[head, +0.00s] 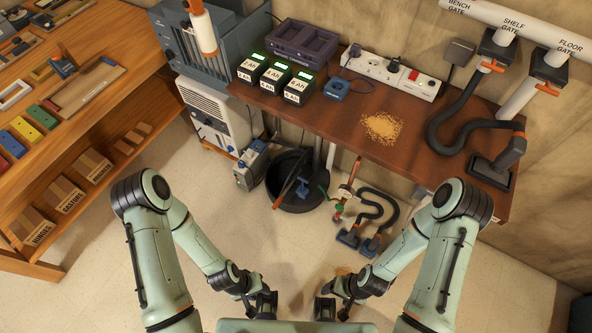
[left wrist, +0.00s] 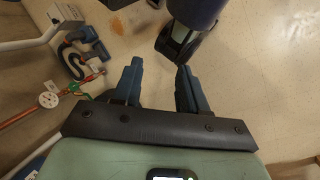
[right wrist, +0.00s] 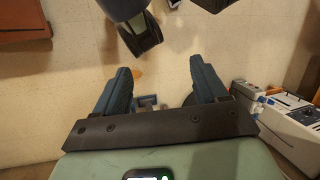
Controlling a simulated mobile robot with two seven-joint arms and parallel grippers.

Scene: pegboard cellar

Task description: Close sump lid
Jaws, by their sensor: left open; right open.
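A round black sump (head: 300,204) is set at floor level under the workbench, with a dark interior. A blue fitting and an orange-brown rod show in or over it. A dark rounded panel (head: 283,163) at its back left may be the raised lid; I cannot tell where lid and rim part. My left gripper (head: 264,303) is open and empty, low at the bottom of the head view, well in front of the sump. My right gripper (head: 326,305) is open and empty to its right. Open fingers show in the left wrist view (left wrist: 158,67) and right wrist view (right wrist: 160,68).
The workbench (head: 350,130) overhangs the sump's back. A grey pump-like unit (head: 250,167) stands left of it. A pipe with valves (head: 343,192) and a dark hose (head: 385,205) lie to its right. The floor between sump and grippers is clear. Wooden shelves (head: 120,95) stand left.

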